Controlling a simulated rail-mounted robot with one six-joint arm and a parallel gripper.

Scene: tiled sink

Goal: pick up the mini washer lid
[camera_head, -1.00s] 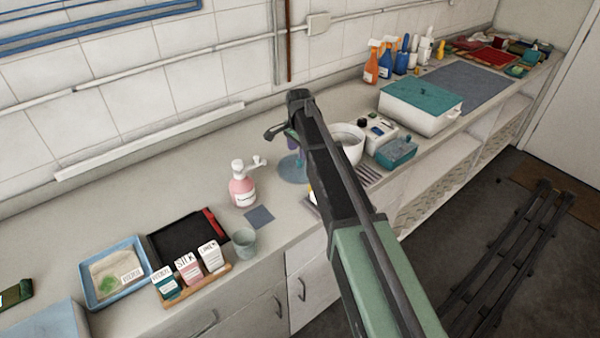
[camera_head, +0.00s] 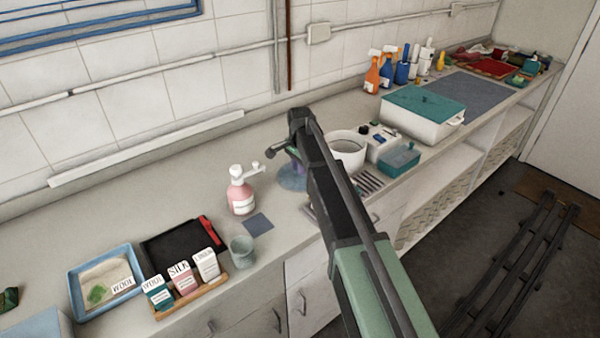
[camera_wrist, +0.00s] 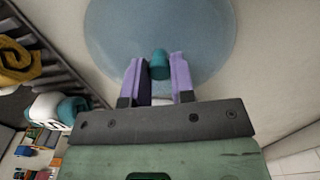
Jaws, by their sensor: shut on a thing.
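The mini washer lid is a pale blue see-through disc (camera_head: 291,178) on the counter, right of the pink pump bottle. In the wrist view the lid (camera_wrist: 205,30) fills the upper middle, with a teal knob (camera_wrist: 160,65) standing on it. My gripper (camera_wrist: 158,72) has purple fingers on both sides of the knob and is shut on it. In the head view my gripper (camera_head: 292,157) is above the lid, and my arm hides part of it. I cannot tell whether the disc touches the counter.
A pink pump bottle (camera_head: 241,192) stands left of the lid. A white round tub (camera_head: 347,152) stands to the right, close to my arm. A teal box (camera_head: 398,160) is beyond it. A glass cup (camera_head: 242,250) and a small grey cloth (camera_head: 258,224) are nearer the front.

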